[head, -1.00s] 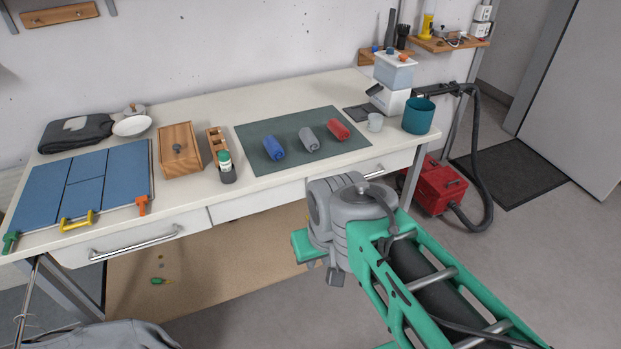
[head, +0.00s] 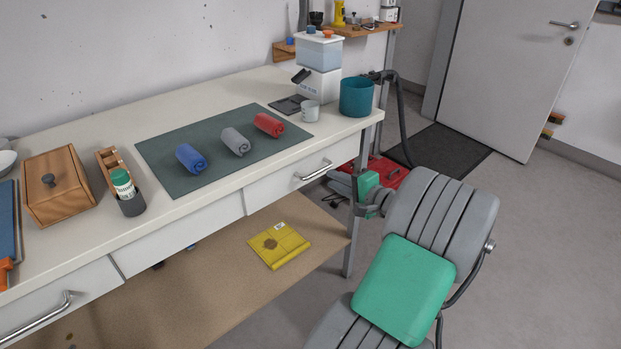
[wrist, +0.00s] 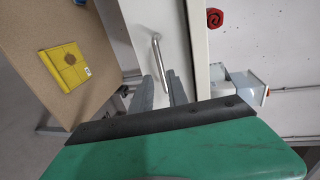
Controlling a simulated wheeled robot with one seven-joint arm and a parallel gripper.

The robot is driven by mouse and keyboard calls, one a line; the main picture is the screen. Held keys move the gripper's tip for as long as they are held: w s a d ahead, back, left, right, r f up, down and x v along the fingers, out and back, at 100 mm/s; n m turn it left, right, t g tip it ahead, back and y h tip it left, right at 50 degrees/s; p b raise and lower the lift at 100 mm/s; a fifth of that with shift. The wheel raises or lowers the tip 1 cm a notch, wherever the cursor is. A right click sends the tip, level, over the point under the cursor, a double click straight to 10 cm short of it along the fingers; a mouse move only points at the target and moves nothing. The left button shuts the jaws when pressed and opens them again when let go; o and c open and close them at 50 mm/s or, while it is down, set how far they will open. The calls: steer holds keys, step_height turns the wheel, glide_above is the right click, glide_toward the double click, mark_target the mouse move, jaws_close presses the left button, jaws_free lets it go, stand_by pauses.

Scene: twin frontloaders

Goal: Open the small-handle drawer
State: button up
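The drawer with the short handle (head: 262,190) is at the right end of the workbench in the head view, its front flush with the bench. Its small metal bar handle (head: 313,171) is free; it also shows in the wrist view (wrist: 161,53). My gripper (wrist: 160,76) is open, its two grey fingers pointing at the drawer front. In the wrist view the near end of the handle appears between the fingertips, with no visible grip; the exact depth gap cannot be told. In the head view my gripper is partly hidden beside the bench leg, right of the handle.
The wider drawer with a long handle (head: 38,318) is at the left. A yellow pad (head: 279,245) lies on the lower shelf. Rolled cloths lie on the mat (head: 165,152); a teal pot (head: 357,97) stands at the bench corner. The bench leg (head: 353,235) is close to my arm.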

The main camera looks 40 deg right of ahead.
mark_target(317, 174)
steer(key=x, duration=0.5)
steer(key=a+x, duration=0.1)
steer(key=x, duration=0.1)
steer(key=shift+w+r+b, duration=0.1)
steer(key=shift+w+b, duration=0.2)
jaws_close()
steer(key=shift+d, duration=0.1)
stand_by(0.8)
